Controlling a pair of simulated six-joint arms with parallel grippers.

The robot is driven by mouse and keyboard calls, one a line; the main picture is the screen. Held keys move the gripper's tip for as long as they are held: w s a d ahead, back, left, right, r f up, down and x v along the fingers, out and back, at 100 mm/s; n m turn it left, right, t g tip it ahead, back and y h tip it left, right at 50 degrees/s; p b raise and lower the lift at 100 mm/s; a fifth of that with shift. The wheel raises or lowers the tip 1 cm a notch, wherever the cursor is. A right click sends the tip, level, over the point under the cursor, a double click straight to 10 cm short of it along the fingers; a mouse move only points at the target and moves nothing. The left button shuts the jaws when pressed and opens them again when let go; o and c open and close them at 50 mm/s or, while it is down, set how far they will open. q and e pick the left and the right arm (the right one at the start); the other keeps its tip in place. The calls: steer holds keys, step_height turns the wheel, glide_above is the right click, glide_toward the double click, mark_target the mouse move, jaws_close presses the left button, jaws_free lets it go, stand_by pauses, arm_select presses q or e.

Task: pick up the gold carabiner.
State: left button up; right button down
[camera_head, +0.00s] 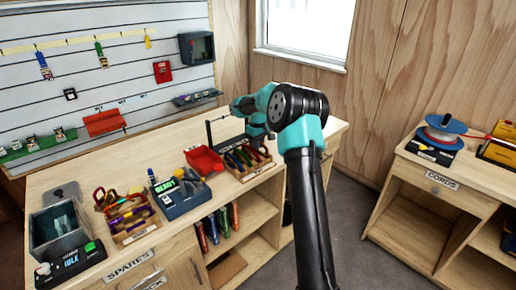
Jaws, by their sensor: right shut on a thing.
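My right arm comes in from the bottom and reaches over the workbench. My right gripper (263,140) is low at the back right of the bench, over the far end of a wooden tray (262,170) that holds several coloured pieces. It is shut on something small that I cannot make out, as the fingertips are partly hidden. I cannot pick out the gold carabiner for certain. My left gripper is not in view.
A red bin (204,161), a blue-grey device (181,195), another wooden tray (128,218) and a grey box (59,231) stand along the bench. A thin dark stand (208,132) is left of the gripper. A cord table (455,180) stands at right.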

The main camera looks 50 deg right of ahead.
step_height(320, 180, up, 8)
steer(key=shift+f, duration=0.1)
stand_by(0.4)
steer(key=c, duration=1.7)
jaws_free()
jaws_close()
steer(key=shift+a, duration=0.1)
